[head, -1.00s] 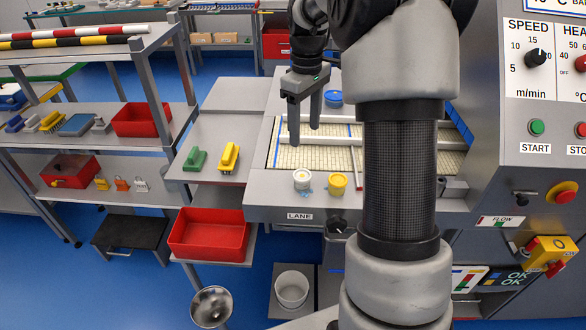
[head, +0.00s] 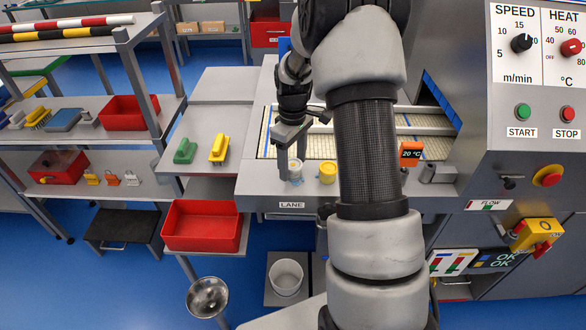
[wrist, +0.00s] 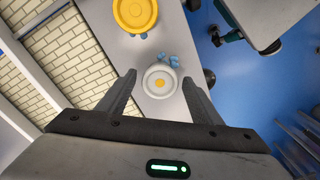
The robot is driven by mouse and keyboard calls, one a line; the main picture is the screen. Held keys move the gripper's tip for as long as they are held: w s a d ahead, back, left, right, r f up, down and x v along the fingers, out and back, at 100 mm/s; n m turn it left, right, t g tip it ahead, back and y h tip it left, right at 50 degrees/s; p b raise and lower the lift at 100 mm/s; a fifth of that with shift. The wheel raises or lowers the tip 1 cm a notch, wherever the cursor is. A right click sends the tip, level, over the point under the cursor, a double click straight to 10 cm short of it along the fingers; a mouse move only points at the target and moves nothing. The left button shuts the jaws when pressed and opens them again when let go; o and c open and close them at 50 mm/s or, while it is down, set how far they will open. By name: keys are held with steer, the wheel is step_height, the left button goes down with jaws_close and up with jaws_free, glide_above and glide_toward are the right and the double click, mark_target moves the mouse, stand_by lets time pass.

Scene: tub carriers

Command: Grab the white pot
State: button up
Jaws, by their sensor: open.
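The white pot (head: 295,170) stands on the grey ledge in front of the conveyor, above the LANE label. In the wrist view the white pot (wrist: 160,81) shows from above, with a small yellow spot at its centre. My gripper (head: 290,172) is at the pot in the head view and partly covers it. In the wrist view my open gripper (wrist: 160,85) has one finger on each side of the pot, with gaps between. I cannot tell the exact height of the fingertips.
A yellow pot (head: 327,172) stands close to the right of the white one; it also shows in the wrist view (wrist: 135,12). A green brush (head: 186,151) and a yellow brush (head: 219,149) lie on the left table.

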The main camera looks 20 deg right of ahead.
steer(key=shift+f, duration=0.75)
steer(key=shift+r, duration=0.1)
steer(key=c, duration=1)
